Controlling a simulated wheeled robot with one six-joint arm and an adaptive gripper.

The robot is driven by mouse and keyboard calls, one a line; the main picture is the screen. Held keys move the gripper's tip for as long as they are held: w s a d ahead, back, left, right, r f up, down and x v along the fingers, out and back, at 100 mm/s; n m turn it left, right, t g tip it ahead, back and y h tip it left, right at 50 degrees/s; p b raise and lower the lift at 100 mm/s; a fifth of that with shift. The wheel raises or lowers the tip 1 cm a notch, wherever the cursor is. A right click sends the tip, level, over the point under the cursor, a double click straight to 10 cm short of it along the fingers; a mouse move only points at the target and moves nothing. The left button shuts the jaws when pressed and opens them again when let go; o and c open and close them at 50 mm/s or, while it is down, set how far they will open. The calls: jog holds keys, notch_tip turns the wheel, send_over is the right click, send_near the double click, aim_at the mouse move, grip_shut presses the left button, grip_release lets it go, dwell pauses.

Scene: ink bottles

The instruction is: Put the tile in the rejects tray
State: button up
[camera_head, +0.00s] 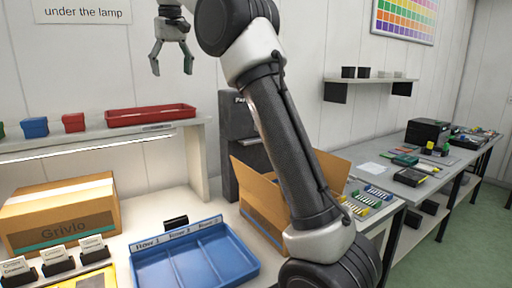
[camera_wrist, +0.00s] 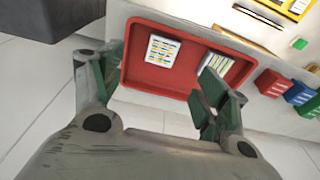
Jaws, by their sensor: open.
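A red tray (camera_head: 150,115) lies on the raised shelf at the left in the head view; its label, if any, cannot be read. The wrist view shows the same red tray (camera_wrist: 140,87) with two pale cards or tiles with yellow and blue marks inside. One tile (camera_wrist: 162,50) lies in full view. The other tile (camera_wrist: 219,65) is partly hidden behind a finger. My gripper (camera_head: 172,67) is open, with nothing between its fingers, and hangs above the shelf. In the wrist view my gripper (camera_wrist: 160,82) has its fingers spread over the tray.
Small red (camera_head: 73,122) and blue (camera_head: 34,127) boxes stand left of the tray. Below are a cardboard box (camera_head: 62,208) and a blue divided tray (camera_head: 196,262). An open carton (camera_head: 262,195) and a dark machine (camera_head: 240,145) stand to the right.

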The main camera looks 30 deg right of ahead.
jog(key=s+d+f+t, duration=0.15)
jog(key=s+d, duration=0.25)
jog(key=s, duration=0.4)
jog(key=s+d+f, duration=0.2)
jog(key=s+d, duration=0.2)
jog(key=s, duration=0.4)
jog(key=s+d+f, duration=0.2)
jog(key=s+f, duration=0.8)
jog(key=s, duration=0.1)
jog(key=s+d+f+t, duration=0.1)
jog(key=s+d+f, duration=0.2)
jog(key=s+f, duration=0.7)
jog(key=shift+s+f, duration=0.15)
jog(key=shift+s, duration=0.4)
